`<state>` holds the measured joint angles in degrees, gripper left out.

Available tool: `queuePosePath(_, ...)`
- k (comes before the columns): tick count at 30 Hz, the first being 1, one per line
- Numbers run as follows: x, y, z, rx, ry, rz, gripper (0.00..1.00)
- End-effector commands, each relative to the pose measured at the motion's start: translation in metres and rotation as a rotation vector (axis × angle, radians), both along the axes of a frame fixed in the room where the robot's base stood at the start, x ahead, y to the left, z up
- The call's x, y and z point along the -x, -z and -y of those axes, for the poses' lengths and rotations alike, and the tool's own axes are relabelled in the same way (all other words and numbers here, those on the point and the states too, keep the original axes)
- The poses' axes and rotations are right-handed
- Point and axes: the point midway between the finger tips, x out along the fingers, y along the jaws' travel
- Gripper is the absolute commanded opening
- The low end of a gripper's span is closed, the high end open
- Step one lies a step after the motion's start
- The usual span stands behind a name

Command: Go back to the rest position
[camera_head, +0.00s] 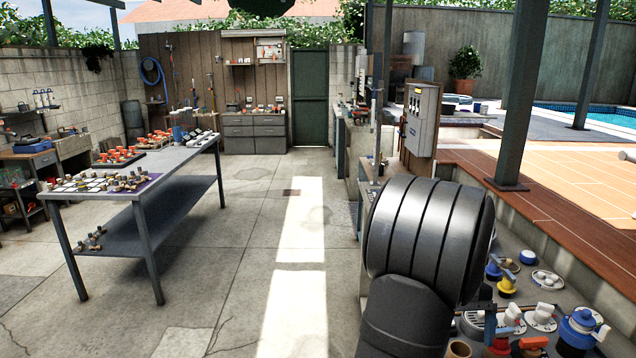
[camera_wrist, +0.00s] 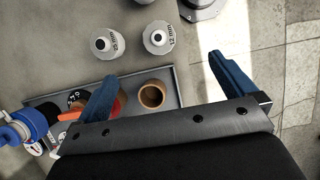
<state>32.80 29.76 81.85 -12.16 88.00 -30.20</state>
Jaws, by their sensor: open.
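My gripper (camera_wrist: 168,82) shows in the wrist view with its two blue fingers wide apart. Nothing is held between them. A small brown ring-like cup (camera_wrist: 152,96) lies beyond the jaw bar, between the fingers in the picture, in a grey tray (camera_wrist: 172,80).
A blue-and-white valve (camera_wrist: 22,128) is at the left. In the head view, valves and fittings (camera_head: 505,280) crowd the right-hand bench, near an electrical box (camera_head: 421,120). A table (camera_head: 180,160) stands left; the floor between is clear.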

Motion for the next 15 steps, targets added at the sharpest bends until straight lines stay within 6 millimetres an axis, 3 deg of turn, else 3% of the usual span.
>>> queuePosePath(4,0.012,0.028,-0.001,-0.002,0.000,-0.003,1.00)
queuePosePath(15,-0.019,-0.042,0.000,0.001,-0.002,0.003,1.00)
